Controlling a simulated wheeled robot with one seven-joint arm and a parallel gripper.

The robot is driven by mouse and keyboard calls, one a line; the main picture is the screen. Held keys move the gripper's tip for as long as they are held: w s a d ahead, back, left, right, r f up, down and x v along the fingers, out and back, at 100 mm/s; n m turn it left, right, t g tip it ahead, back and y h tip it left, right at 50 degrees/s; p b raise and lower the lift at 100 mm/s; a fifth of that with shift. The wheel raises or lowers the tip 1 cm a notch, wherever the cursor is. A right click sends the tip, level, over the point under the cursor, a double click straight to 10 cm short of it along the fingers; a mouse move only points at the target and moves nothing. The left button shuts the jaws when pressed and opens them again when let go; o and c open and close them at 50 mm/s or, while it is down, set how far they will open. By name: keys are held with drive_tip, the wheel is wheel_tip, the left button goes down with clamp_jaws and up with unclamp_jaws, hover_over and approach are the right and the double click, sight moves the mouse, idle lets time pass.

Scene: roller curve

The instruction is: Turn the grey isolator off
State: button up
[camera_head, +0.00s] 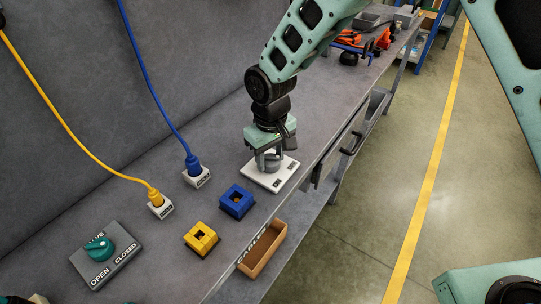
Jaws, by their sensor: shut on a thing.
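The grey isolator is a grey knob (271,161) on a white plate (255,176) lying on the bench. Dark labels show on the plate's near right part, too small to read. My gripper (270,157) points down over the plate and is shut on the grey knob. My gripper hides much of the knob, so its exact angle cannot be told.
On the grey bench (120,205) stand a blue socket block (236,202), a yellow socket block (201,239), and blue (193,166) and yellow (155,197) cable plugs. A teal knob (98,248) sits on an OPEN/CLOSED plate. A tan bin (263,251) hangs at the bench edge.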

sight(271, 157)
drive_tip(key=shift+r+n, duration=0.1)
drive_tip(key=shift+n, duration=0.9)
drive_tip(key=o, duration=1)
wheel_tip(271, 157, up, 17)
drive_tip(key=b, duration=0.2)
drive_tip(key=shift+r, duration=0.2)
